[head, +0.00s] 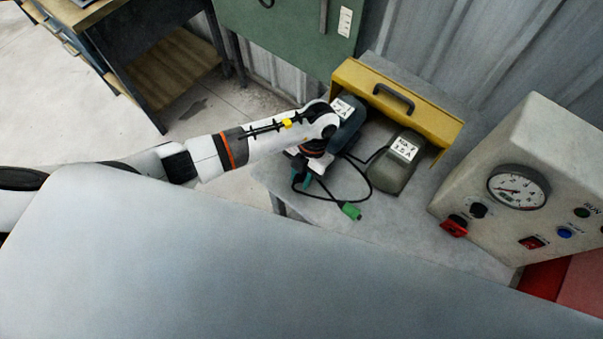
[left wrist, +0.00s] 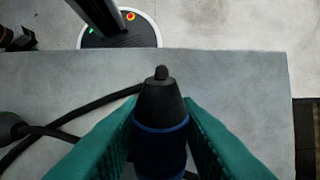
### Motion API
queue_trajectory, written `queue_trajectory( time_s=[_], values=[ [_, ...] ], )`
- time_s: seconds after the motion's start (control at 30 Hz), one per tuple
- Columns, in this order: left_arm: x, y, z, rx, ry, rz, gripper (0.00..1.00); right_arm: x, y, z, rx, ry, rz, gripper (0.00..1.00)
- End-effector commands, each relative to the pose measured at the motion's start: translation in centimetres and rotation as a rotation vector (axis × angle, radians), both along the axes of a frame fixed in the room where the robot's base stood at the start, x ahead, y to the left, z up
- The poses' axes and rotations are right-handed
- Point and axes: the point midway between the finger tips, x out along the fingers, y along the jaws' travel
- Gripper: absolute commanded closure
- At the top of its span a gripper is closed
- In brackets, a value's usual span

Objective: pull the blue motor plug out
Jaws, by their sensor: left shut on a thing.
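My left gripper (head: 305,175) is beside the motors at the left edge of the grey bench (head: 415,220). In the left wrist view its two green fingers (left wrist: 160,128) are shut on the blue motor plug, a black cone (left wrist: 160,100) with a blue ring. The plug's narrow end points up the picture; its lower end is hidden, so I cannot tell whether it sits in a socket. A dark teal motor (head: 351,125) with a white label stands partly behind my arm. A grey motor (head: 396,170) stands to its right. My right gripper is not in view.
A green plug (head: 350,211) on a black cable lies on the bench near my gripper. A yellow cover (head: 435,112) with a black handle stands behind the motors. A control box (head: 540,150) with a gauge and a red switch stands at the right.

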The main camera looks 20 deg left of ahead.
Motion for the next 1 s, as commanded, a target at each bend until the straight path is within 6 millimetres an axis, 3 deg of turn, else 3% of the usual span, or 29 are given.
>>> queue_trajectory(
  time_s=[0.03,0.07,0.2,0.6,1.0],
  values=[
    [0.0,0.0,0.0,0.0,0.0,0.0,1.0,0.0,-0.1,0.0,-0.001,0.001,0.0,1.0],
    [0.0,0.0,0.0,0.0,0.0,0.0,0.69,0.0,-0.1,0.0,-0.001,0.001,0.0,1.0],
    [0.0,0.0,0.0,0.0,0.0,0.0,0.46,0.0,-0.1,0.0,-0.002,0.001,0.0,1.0],
    [0.3,-0.1,0.7,0.001,-0.002,0.001,0.45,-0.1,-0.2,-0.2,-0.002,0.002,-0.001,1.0],
    [2.8,-1.0,8.1,-0.001,-0.005,-0.001,0.45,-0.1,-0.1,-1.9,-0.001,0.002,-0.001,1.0]
  ],
)
